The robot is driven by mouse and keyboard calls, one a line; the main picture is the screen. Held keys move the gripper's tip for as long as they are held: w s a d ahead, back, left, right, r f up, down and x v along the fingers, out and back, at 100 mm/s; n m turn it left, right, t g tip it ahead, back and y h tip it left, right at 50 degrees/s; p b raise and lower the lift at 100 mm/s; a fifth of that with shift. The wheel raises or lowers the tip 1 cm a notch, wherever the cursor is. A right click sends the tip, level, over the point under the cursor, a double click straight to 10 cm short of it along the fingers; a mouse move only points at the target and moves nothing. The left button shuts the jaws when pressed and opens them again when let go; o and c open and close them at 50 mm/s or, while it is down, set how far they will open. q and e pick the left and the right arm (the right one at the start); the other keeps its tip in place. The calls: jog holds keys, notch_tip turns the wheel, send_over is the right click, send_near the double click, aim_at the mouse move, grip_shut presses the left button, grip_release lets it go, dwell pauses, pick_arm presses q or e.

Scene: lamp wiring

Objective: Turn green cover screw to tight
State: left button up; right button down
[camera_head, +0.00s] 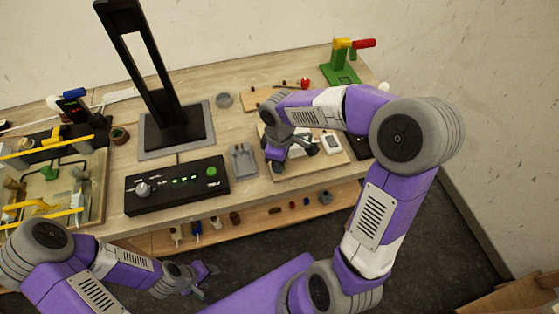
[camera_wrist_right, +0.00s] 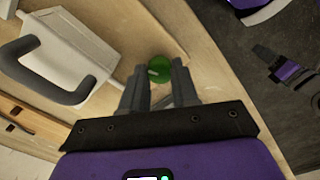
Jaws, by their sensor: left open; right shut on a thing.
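The green cover screw (camera_wrist_right: 159,69) shows as a round green head in the right wrist view, between the fingertips of my right gripper (camera_wrist_right: 160,80). The fingers are shut on it. In the head view my right gripper (camera_head: 291,157) is low over the wooden board (camera_head: 318,168), and its hand hides the screw there. How far the screw is turned cannot be told. My left gripper (camera_head: 202,277) is open and empty in front of the table, over the floor, and far from the screw.
A pale grey box with a dark curved handle (camera_wrist_right: 60,60) lies beside my right gripper. A black control box (camera_head: 178,184), a grey holder (camera_head: 243,160) and a tall black stand (camera_head: 172,122) are to its left. A green clamp with a red handle (camera_head: 341,70) stands behind.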

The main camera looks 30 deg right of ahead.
jog(key=m, duration=0.6)
jog(key=shift+m+b, duration=0.3)
jog(key=shift+b, duration=0.05)
jog(key=m, duration=0.6)
dwell(0.4)
jog(key=c, duration=0.8)
grip_release()
jog(key=shift+c, duration=0.2)
notch_tip(320, 180, up, 8)
jog(key=shift+f+p, duration=0.2)
jog(key=shift+p, duration=0.8)
